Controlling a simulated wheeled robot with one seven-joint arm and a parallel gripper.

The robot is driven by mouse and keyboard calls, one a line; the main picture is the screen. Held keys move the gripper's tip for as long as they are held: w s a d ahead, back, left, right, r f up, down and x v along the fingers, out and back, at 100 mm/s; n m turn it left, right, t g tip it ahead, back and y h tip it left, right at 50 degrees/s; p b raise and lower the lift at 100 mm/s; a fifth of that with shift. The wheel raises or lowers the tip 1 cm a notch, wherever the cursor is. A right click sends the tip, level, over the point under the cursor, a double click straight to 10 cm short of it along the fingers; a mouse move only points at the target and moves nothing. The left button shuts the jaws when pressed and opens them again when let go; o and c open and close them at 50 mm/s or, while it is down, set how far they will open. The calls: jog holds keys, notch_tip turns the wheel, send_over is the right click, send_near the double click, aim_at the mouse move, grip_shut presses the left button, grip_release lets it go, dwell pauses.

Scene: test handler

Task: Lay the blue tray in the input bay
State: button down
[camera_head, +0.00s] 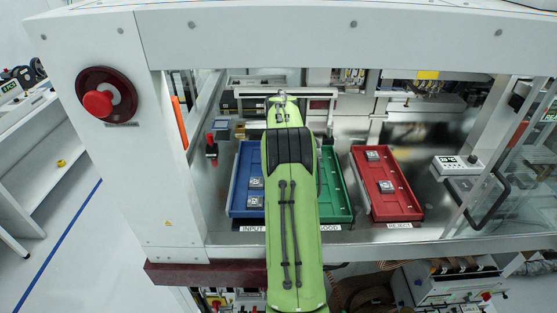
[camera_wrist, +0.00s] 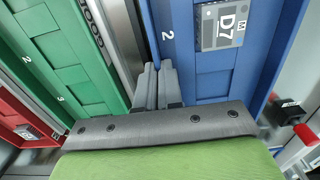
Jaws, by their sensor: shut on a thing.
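The blue tray (camera_head: 244,168) lies in the bay marked INPUT (camera_head: 251,229), left of the green tray, partly hidden by my green arm. It looks flat, but I cannot tell whether it is fully down. It holds square chips; one marked D7 (camera_wrist: 221,24) shows in the wrist view. The head view hides the fingers behind my arm.
The green tray (camera_head: 333,190) lies close at the right in the bay marked GOOD. The red tray (camera_head: 402,197), with two chips, is in the REJECT bay. A red-topped device (camera_head: 211,147) stands left of the blue tray. White machine frame posts enclose the deck.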

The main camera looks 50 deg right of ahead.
jog(key=shift+f, duration=0.35)
jog(key=shift+s+a+f, duration=0.1)
jog(key=c, duration=1.2)
grip_release()
notch_tip(320, 180, up, 12)
